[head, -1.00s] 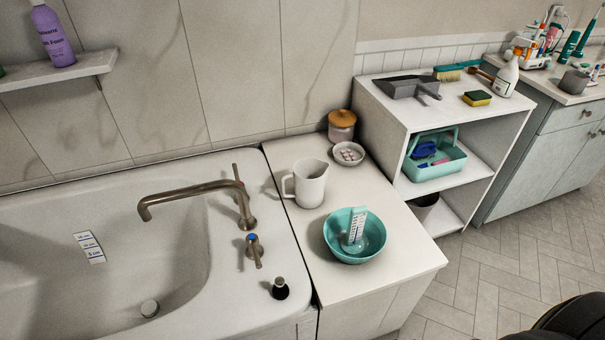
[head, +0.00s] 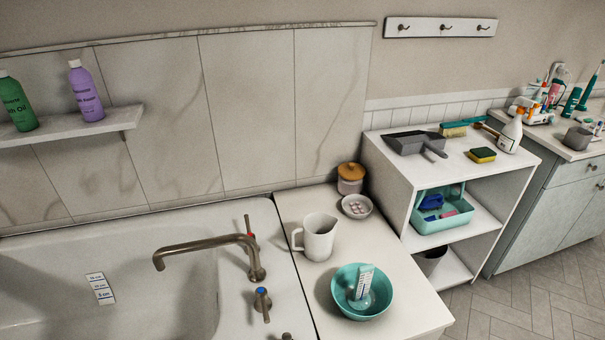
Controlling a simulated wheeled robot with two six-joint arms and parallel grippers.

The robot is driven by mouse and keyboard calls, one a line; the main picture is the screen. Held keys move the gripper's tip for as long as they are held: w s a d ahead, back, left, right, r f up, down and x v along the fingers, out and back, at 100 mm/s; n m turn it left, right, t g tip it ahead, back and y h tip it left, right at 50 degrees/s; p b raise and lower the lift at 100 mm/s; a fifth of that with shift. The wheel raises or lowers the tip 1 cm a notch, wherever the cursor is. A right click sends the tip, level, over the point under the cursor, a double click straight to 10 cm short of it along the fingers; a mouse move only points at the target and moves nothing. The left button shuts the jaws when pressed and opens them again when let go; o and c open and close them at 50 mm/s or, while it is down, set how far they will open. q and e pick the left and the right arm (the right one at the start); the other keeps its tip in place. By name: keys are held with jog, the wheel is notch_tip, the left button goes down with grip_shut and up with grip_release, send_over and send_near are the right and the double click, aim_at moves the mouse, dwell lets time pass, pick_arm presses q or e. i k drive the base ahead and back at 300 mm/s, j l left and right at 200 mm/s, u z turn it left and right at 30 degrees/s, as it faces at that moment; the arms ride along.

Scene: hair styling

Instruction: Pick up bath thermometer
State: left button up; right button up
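The bath thermometer (head: 362,283) is a pale, clear piece with a white scale marked in blue. It stands tilted inside a teal bowl (head: 345,306) on the white counter (head: 305,279) beside the bathtub. Its lower end rests within the bowl. Neither of my grippers shows in the head view.
A white pitcher (head: 319,238) stands just behind and left of the bowl. A small dish (head: 356,207) and an orange-lidded jar (head: 350,179) are further back. The tub (head: 150,237) with a bronze faucet (head: 205,246) lies left. A white shelf unit (head: 398,167) stands right.

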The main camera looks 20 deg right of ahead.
aim_at(365, 274)
jog(key=z, duration=1.05)
jog(key=l+u, duration=0.4)
jog(key=l, duration=0.65)
